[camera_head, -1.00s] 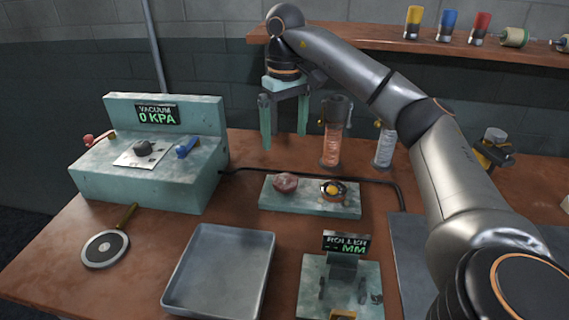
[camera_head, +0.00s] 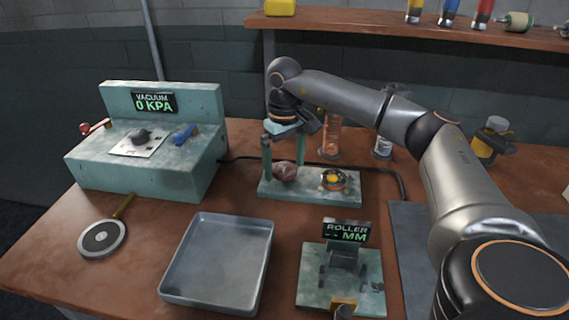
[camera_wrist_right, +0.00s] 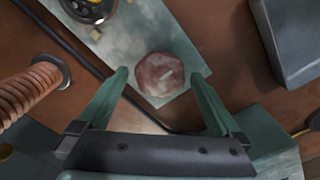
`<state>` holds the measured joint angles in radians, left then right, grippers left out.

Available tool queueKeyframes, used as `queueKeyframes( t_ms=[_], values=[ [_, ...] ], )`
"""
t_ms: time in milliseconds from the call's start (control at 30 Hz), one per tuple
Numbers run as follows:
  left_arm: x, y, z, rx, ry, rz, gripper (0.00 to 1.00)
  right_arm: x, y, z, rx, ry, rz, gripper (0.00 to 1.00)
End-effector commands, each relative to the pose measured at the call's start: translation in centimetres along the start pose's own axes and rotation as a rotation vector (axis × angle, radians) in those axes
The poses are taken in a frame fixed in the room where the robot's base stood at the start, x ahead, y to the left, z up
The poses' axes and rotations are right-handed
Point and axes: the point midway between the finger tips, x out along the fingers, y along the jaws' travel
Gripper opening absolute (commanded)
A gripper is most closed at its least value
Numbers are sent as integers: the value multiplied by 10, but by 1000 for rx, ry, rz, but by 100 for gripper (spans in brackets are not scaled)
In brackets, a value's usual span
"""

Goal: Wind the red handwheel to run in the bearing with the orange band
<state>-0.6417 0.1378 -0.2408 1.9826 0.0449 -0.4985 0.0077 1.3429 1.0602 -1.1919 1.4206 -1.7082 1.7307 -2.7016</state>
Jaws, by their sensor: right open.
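The red handwheel (camera_head: 285,171) is a dull red, round knob on the left end of a mottled teal plate (camera_head: 312,195). It also shows in the wrist view (camera_wrist_right: 160,75), with a pale mark on its top. The bearing with the orange band (camera_head: 334,180) sits on the right part of the same plate, with a yellow centre; the wrist view cuts it off at the top edge (camera_wrist_right: 90,9). My right gripper (camera_head: 283,164) is open and points down over the handwheel, one finger to each side. In the wrist view a gap shows between each fingertip and the handwheel. My left gripper is out of view.
Behind the plate stand a copper-coloured coil column (camera_head: 331,137) and a clear one (camera_head: 383,146). A black cable (camera_head: 385,170) runs behind the plate. The vacuum box (camera_head: 150,165) is at left, an empty grey tray (camera_head: 216,262) and the roller gauge (camera_head: 343,270) in front.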

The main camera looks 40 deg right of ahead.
Motion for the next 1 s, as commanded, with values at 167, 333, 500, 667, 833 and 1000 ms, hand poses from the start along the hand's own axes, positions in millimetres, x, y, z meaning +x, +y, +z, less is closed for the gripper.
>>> queueKeyframes(
  t_ms=[167,333,500,667,833,1000],
  values=[
    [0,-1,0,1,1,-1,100,1,0,0,0,1,0,100],
    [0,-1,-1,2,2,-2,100,1,0,0,0,0,0,91],
    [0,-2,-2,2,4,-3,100,1,0,0,0,1,0,72],
    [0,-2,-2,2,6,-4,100,1,0,0,0,1,1,54],
    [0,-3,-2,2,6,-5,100,1,0,0,0,1,1,35],
    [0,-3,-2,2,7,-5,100,0,0,0,0,1,1,22]
  ],
)
